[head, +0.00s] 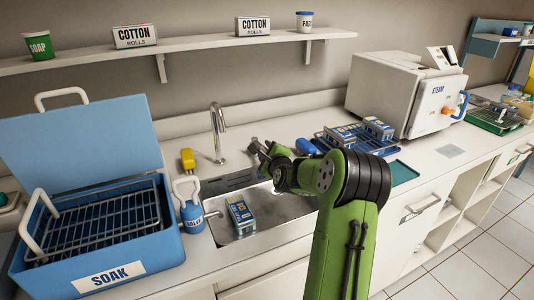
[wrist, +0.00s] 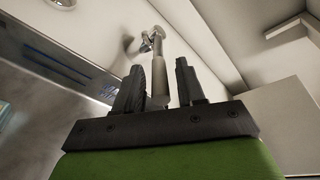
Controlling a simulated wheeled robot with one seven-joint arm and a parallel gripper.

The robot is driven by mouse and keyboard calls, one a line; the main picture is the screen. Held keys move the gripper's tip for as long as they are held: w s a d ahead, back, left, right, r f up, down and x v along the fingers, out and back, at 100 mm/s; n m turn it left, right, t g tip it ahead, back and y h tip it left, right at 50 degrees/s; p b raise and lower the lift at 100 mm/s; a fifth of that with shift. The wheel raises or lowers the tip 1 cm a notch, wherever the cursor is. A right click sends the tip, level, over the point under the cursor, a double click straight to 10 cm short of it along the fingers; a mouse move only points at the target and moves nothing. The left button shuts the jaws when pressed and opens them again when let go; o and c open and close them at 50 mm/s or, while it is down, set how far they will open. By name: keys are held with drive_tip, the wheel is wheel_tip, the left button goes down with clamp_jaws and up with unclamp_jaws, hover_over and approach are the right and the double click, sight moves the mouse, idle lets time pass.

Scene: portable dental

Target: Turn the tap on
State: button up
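The chrome tap spout (head: 217,130) rises behind the sink (head: 292,207) in the head view. My gripper (head: 260,148) is just to the right of the spout, above the back edge of the sink. In the wrist view, my gripper's two dark fingers (wrist: 158,82) stand apart. A grey lever with a chrome base (wrist: 153,40), which looks like the tap's handle, reaches down between them. There seems to be a gap between the lever and each finger; contact cannot be made out. My arm and gripper hide most of the lever in the head view.
A yellow item (head: 187,160) stands left of the spout. A blue bottle (head: 191,214) stands left of the sink, and a blue and white box (head: 240,214) lies in it. A blue soak tub (head: 100,270) is at left, a blue rack (head: 375,145) and steam unit (head: 395,92) at right.

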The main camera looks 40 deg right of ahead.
clamp_jaws()
